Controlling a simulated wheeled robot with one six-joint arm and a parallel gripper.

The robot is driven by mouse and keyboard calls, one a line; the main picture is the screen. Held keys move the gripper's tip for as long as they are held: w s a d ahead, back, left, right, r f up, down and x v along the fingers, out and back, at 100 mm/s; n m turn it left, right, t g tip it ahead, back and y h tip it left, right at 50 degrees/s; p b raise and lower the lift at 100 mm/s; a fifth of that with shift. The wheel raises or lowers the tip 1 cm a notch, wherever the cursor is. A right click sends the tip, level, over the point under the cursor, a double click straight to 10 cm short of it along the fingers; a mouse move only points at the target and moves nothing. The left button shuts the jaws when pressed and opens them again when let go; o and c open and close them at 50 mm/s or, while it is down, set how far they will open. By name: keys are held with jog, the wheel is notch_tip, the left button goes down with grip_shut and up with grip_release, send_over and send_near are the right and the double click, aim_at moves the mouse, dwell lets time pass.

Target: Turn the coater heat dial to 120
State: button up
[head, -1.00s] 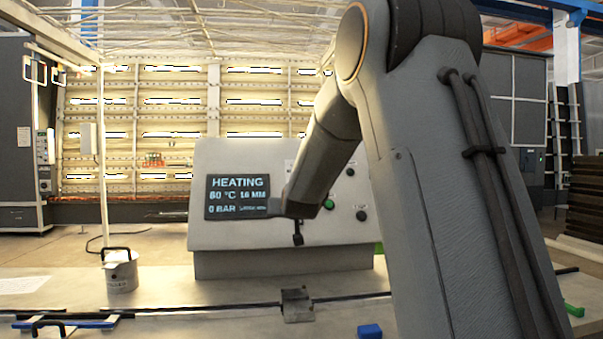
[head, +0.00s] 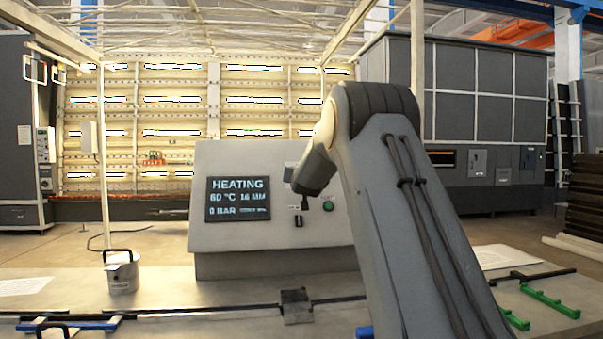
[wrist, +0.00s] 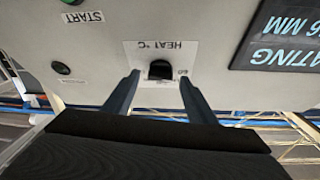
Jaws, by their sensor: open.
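The heat dial (wrist: 160,70) is a small black knob on a white plate marked HEAT °C, upside down in the wrist view. A number that looks like 60 is beside it. My gripper (wrist: 159,78) is open, its two dark fingers on either side of the dial; I cannot tell whether they touch it. In the head view my arm hides the dial and most of the gripper. The control panel (head: 225,240) is a grey sloped box. Its display (head: 237,199) reads HEATING, 60 °C, 16 MM, 0 BAR; part of it also shows in the wrist view (wrist: 280,40).
A green button (head: 328,207) and a black switch (head: 298,221) are low on the panel. A START label (wrist: 83,17) shows in the wrist view. A grey pot (head: 122,275) stands left on the table. Green clamps (head: 550,303) lie at right.

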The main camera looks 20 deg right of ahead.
jog(key=shift+w+d, duration=0.2)
jog(key=shift+w, duration=0.25)
jog(key=c, duration=1.1)
jog(key=shift+m+p, duration=0.3)
jog(key=shift+p, duration=0.05)
jog(key=shift+w+a+r+m+g+h+p, duration=0.2)
jog(key=shift+m+g+h+p, duration=0.3)
jog(key=shift+m+g+p, duration=1.6)
jog(key=shift+w+a+r+m+g+h+p, duration=0.15)
jog(key=shift+m+g+h+p, duration=0.3)
jog(key=shift+m+p, duration=3.25)
jog(key=shift+w+a+r+m+g+h+p, duration=0.15)
jog(key=shift+m+g+h+p, duration=0.7)
jog(key=shift+m+p, duration=2.05)
jog(key=shift+s+d+m+g+y, duration=0.1)
jog(key=shift+m+g+y, duration=0.2)
jog(key=shift+m+g, duration=0.1)
